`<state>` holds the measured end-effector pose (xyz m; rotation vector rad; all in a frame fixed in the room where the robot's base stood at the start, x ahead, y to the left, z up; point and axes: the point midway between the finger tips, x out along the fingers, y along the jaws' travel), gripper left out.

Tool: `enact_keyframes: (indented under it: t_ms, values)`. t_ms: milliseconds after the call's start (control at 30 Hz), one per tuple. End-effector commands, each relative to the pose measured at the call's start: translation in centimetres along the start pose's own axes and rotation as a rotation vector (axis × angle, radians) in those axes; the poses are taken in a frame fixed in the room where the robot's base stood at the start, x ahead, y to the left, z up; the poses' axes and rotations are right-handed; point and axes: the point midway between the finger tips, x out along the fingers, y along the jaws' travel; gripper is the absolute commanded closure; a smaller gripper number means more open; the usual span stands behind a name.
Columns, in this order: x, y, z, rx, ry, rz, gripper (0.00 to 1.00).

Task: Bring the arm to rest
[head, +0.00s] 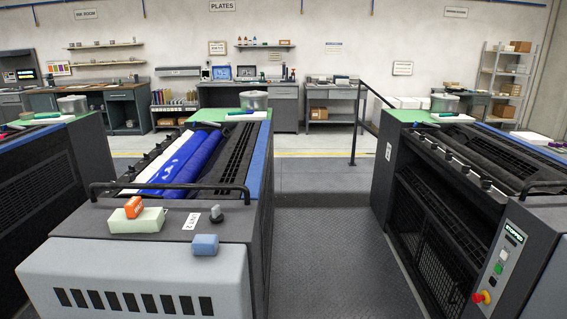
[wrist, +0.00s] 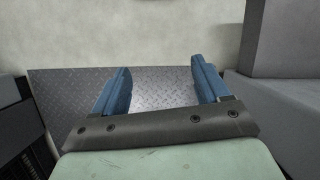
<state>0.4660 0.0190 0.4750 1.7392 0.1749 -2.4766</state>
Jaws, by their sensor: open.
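My gripper (wrist: 161,88) shows in the wrist view with its two blue fingers spread apart. Nothing is between the fingers. Beyond them is a grey diamond-plate floor (wrist: 160,92) with a pale wall behind it. My gripper and arm do not show in the head view, so where the gripper is relative to the ink units cannot be told from there.
Another unit with a red stop button (head: 478,297) stands at right. The walkway (head: 335,260) between them is clear.

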Motion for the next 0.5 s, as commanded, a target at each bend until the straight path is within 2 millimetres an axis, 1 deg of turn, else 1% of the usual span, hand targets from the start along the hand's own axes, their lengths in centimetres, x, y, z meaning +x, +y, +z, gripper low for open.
enact_keyframes:
  t_ms: [33,167,200,400,500]
  values:
    - [1.3,-0.1,2.0,0.013,-0.024,-0.005,0.25]
    - [4.3,-0.2,6.0,0.049,-0.078,-0.016,0.25]
    - [5.2,-0.2,7.3,0.059,-0.095,-0.019,0.25]
    - [8.7,-0.7,13.4,0.11,-0.173,-0.033,0.25]
    - [9.8,-0.9,15.8,0.131,-0.204,-0.038,0.25]
